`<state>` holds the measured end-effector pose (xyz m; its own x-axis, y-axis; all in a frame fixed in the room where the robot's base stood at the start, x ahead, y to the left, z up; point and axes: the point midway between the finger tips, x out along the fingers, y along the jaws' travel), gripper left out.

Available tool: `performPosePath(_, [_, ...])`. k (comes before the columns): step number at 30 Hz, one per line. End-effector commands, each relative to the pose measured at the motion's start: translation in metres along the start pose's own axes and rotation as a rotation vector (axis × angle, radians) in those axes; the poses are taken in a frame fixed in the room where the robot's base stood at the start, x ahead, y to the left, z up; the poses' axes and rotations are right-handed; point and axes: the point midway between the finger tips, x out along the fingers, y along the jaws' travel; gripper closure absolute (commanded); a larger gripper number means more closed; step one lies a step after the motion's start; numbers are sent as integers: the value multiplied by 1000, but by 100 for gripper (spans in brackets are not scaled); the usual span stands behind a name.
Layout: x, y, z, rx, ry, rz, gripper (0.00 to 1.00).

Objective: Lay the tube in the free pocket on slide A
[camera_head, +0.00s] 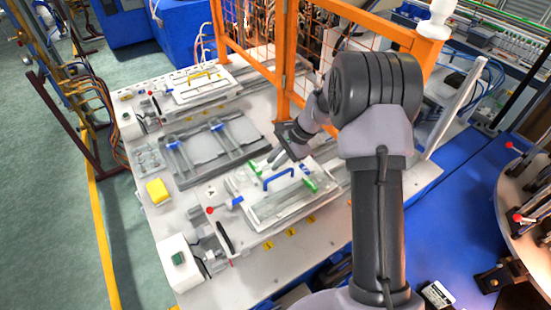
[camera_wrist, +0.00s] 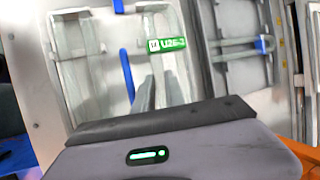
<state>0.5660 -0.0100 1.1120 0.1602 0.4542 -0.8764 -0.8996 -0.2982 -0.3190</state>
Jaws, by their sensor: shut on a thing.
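My gripper (camera_head: 273,163) is shut on a clear tube with a green label (camera_wrist: 168,44), at the far edge of the near slide. The fingers show in the wrist view, just below the label. In the head view the tube shows as a small green and pale piece (camera_head: 254,165), and its ends are hard to make out. The near slide (camera_head: 262,222) has a blue handle (camera_head: 278,178) and green pieces (camera_head: 309,185) at its right side. I cannot read which slide is A, nor tell the free pocket or whether the tube touches the slide.
A grey tray (camera_head: 210,147) lies beyond the near slide. A second slide with a yellow handle (camera_head: 203,74) stands at the back. A yellow block (camera_head: 158,191) is on the left, and an orange mesh fence (camera_head: 281,60) stands behind my arm.

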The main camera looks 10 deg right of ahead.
Motion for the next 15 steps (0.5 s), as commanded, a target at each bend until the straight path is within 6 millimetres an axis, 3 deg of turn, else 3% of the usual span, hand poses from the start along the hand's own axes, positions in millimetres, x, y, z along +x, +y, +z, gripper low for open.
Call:
performPosePath(4, [14, 5, -6, 0, 0, 0, 100])
performPosePath(15, [14, 6, -6, 1, -1, 1, 100])
